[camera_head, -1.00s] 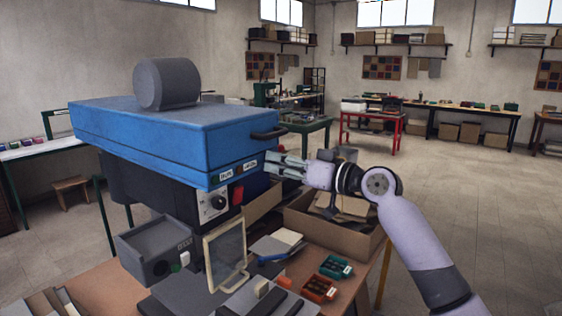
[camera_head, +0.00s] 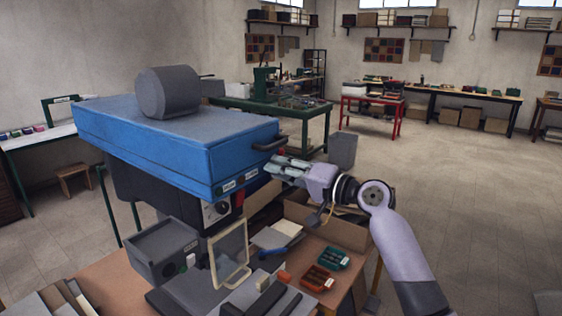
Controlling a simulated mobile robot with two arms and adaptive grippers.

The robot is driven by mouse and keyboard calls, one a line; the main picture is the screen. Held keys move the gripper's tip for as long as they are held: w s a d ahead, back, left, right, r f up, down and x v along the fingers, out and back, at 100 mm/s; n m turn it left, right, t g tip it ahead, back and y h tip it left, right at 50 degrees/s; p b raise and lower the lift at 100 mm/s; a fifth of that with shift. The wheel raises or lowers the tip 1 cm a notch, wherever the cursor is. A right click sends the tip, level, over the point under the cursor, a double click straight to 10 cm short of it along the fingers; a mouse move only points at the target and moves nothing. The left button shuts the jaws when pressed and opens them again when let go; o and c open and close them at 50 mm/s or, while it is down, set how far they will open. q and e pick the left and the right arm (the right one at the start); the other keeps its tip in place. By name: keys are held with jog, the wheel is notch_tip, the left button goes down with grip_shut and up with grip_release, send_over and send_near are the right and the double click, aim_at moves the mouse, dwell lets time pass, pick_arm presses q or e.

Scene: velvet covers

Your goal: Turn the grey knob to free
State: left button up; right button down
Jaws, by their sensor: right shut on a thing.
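The blue-topped machine (camera_head: 170,150) stands on the table, with two small labels and green and red round parts on its blue front. My right gripper (camera_head: 274,166) is at the right end of that front, just below the black handle (camera_head: 270,143). Its fingers are shut on what seems to be the grey knob, which they hide, so I cannot read its position. A separate dial (camera_head: 214,212) on a pale plate sits lower on the machine, clear of the gripper. My left gripper is not in view.
A framed clear panel (camera_head: 229,256) and a grey box (camera_head: 162,250) stand before the machine. Red (camera_head: 317,279) and green (camera_head: 333,258) trays lie on the table. An open cardboard box (camera_head: 335,232) is below my right arm. The floor at right is clear.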

jog(key=shift+m+p, duration=2.8)
jog(key=shift+m, duration=0.6)
jog(key=c, duration=1.4)
grip_release()
